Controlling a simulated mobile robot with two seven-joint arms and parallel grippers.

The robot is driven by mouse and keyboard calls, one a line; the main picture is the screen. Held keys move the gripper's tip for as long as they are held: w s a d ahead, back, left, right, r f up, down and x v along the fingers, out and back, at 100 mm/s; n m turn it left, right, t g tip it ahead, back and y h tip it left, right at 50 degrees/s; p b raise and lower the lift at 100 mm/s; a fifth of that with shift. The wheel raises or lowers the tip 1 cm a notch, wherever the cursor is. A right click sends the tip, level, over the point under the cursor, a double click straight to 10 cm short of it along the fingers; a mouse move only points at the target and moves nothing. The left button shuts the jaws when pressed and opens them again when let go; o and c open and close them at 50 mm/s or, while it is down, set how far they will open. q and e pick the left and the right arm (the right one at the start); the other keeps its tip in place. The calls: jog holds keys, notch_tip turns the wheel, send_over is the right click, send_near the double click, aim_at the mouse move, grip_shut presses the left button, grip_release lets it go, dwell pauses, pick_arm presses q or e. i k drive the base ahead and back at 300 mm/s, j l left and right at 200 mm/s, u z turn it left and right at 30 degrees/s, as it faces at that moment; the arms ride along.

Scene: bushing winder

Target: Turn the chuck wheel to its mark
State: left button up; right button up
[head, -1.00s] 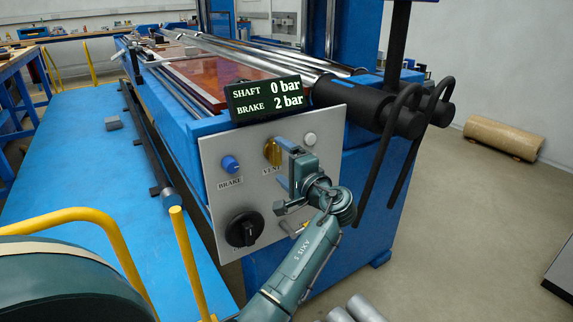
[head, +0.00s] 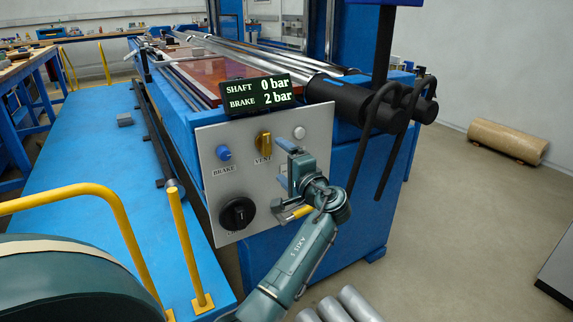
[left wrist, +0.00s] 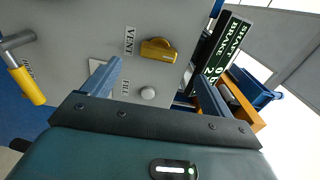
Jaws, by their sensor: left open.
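No part carries a wheel label that I can read. A black round knob (head: 237,213) with a pale mark sits at the lower left of the grey control panel (head: 225,180); I cannot tell whether it is the chuck wheel. Black cylindrical parts (head: 365,103) sit at the shaft end, right of the panel. My left gripper (head: 283,163) is open and empty in front of the panel's right part, right of the yellow VENT knob (head: 263,145). My right gripper is out of view.
A display (head: 258,93) reads SHAFT 0 bar, BRAKE 2 bar. A blue BRAKE knob (head: 223,153) and a yellow-handled lever (head: 295,213) are on the panel. Yellow rails (head: 185,245) stand at left.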

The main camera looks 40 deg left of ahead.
aim_at(239, 212)
jog(key=l, duration=0.2)
jog(key=k, duration=1.05)
